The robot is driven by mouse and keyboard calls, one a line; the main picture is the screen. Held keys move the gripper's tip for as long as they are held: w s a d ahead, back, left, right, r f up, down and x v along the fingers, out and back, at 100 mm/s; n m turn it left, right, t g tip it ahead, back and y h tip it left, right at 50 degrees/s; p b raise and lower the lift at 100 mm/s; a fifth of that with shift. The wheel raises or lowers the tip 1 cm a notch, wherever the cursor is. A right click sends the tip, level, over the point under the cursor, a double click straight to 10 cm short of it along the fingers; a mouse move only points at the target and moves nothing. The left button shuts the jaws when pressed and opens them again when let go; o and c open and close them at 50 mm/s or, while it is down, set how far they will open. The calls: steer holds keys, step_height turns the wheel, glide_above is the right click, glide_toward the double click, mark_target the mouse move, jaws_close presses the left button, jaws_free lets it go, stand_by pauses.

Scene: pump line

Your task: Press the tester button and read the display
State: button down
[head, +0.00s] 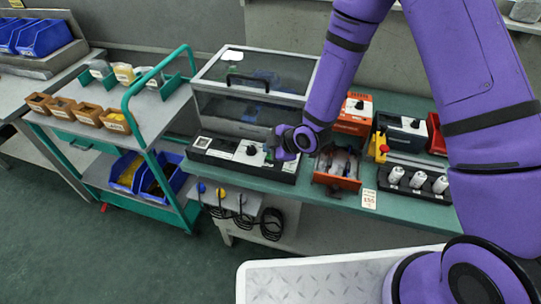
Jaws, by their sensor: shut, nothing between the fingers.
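The tester (228,160) is a long black panel on the green bench, in front of a clear-lidded box. A small pale window, which looks like the display (202,142), sits at its left end; no reading can be made out at this size. A dark knob (251,150) is right of the middle, and a small green spot shows near the right end. My gripper (272,153) is shut and empty at the tester's right end, pointing down. My wrist hides part of that end. I cannot tell whether the fingertips touch the button.
The clear-lidded box (222,111) stands close behind. An orange tray (337,181) is just right of the tester, with a rack of white cylinders (414,190) further right. A green-framed cart (134,128) stands left. Cables hang below the bench; open floor lies front left.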

steer(key=shift+f, duration=0.1)
stand_by(0.7)
steer(key=shift+f, duration=0.3)
steer(key=shift+f, duration=0.45)
stand_by(1.0)
steer(key=shift+r, duration=0.85)
steer(key=shift+r, duration=2.5)
